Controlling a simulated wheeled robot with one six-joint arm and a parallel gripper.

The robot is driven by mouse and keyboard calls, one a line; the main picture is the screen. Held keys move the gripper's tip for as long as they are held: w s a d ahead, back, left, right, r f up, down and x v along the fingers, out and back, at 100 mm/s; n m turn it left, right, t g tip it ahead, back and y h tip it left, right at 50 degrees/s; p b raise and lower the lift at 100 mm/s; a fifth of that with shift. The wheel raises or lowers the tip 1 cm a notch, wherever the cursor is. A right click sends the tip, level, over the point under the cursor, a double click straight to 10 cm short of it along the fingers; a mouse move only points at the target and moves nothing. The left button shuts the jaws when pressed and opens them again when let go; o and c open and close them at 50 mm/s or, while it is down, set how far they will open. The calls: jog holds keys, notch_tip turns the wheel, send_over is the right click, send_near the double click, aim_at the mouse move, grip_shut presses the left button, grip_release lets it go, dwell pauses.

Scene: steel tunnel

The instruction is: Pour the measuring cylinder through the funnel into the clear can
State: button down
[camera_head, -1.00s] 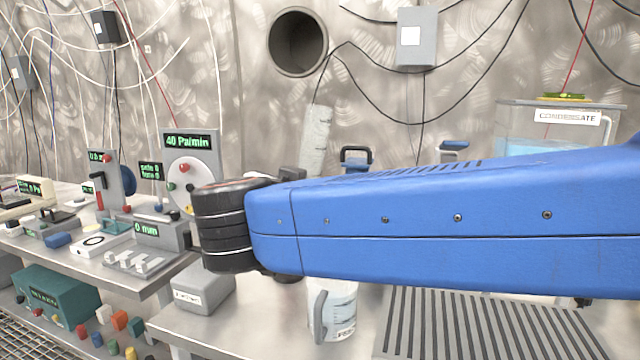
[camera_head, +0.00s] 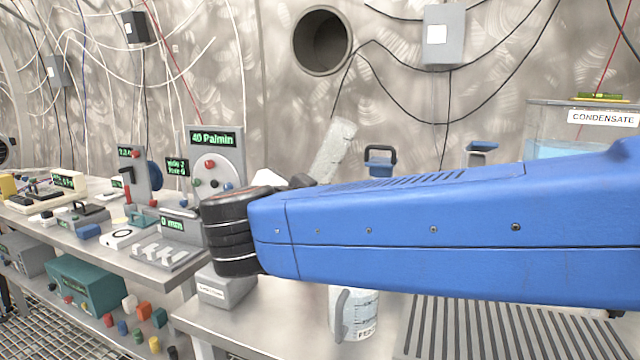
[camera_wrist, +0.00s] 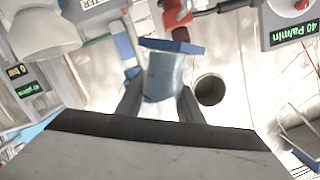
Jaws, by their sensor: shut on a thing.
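The measuring cylinder (camera_head: 335,148) is pale and translucent. In the head view its upper part rises behind my arm, leaning to the right. In the wrist view the cylinder (camera_wrist: 163,78), with a blue flat end, lies between the two fingers of my gripper (camera_wrist: 160,103), which is shut on it. A white cone-like shape (camera_wrist: 42,36), perhaps the funnel, is at the upper left of the wrist view. A translucent jug (camera_head: 356,314) with a grey handle stands below my arm; I cannot tell if it is the clear can.
A grey slatted panel (camera_head: 480,325) lies right of the jug. A tank labelled CONDENSATE (camera_head: 575,145) stands at the back right. A grey labelled box (camera_head: 226,287) is under my wrist. Instruments, including a 40 Pa/min display (camera_head: 212,139), crowd the left bench.

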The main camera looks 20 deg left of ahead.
jog(key=shift+w+a+m, duration=0.1)
jog(key=shift+a+m, duration=0.9)
jog(key=shift+a, duration=0.1)
jog(key=shift+a+f, duration=0.1)
jog(key=shift+w+a+f+m+y, duration=0.15)
jog(key=shift+a+m+y, duration=0.15)
jog(key=shift+a+m, duration=0.6)
jog(key=shift+f+m, duration=0.1)
jog(key=shift+m, duration=0.2)
jog(key=shift+a+f+m+t, duration=0.25)
jog(key=shift+a+m+t, duration=0.2)
jog(key=shift+m, duration=0.55)
jog(key=shift+a, duration=0.1)
jog(key=shift+w+a+f+m, duration=0.15)
jog(key=shift+f+m, duration=0.1)
jog(key=shift+m, duration=0.25)
jog(key=shift+s+a+f+m, duration=0.1)
jog(key=shift+a+f+m, duration=0.1)
jog(key=shift+m, duration=0.3)
